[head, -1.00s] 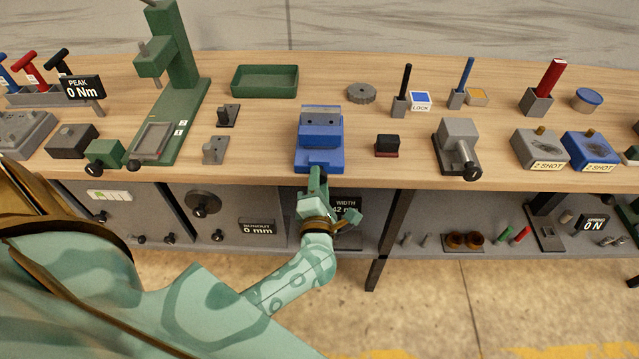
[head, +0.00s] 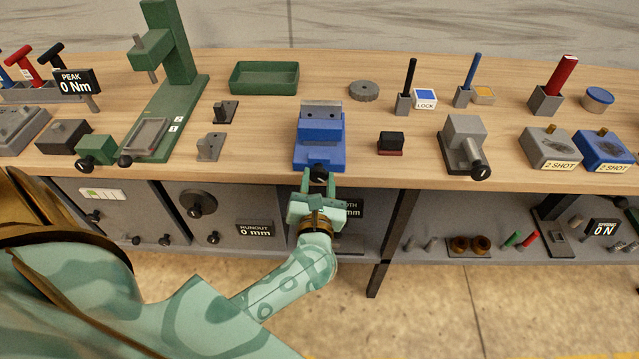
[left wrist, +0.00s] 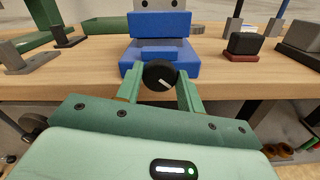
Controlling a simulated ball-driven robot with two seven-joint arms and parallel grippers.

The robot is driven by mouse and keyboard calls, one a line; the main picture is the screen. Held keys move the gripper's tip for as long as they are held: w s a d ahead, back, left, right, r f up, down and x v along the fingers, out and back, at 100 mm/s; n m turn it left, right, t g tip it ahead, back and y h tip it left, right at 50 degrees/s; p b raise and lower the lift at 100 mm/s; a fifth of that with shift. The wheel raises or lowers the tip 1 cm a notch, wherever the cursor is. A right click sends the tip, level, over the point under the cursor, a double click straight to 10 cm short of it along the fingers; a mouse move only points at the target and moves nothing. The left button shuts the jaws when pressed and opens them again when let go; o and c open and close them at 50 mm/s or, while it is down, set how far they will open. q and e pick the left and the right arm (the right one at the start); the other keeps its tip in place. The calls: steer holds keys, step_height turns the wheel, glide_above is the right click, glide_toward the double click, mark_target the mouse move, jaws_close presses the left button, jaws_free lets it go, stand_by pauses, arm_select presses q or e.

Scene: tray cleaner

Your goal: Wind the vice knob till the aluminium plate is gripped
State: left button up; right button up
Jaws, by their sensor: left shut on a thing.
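The blue vice (head: 318,155) stands at the front edge of the wooden bench, in the middle of the head view. Its black knob (left wrist: 159,74) faces me at the front of the vice; a white mark on it slants in the left wrist view. My left gripper (head: 318,182) is shut on the knob, one green finger on each side. A light grey piece with two dark holes (head: 321,107) shows at the top of the vice; I cannot tell whether it is the aluminium plate or a jaw face. My right gripper is out of view.
A display (head: 349,209), partly hidden by my left gripper, hangs below the bench edge. A black and red block (head: 391,141) stands right of the vice and small grey brackets (head: 211,146) stand left. A green tray (head: 264,78) lies behind, with bare bench around it.

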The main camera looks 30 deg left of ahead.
arm_select(q)
steer(key=n+b, duration=0.2)
steer(key=n, duration=0.2)
steer(key=shift+f+n+b, duration=0.15)
steer(key=shift+n+b, duration=0.2)
steer(key=shift+n, duration=0.05)
stand_by(0.4)
steer(key=o, duration=1)
steer(key=shift+s, duration=0.15)
steer(key=v, duration=1.6)
steer(key=shift+s, duration=0.1)
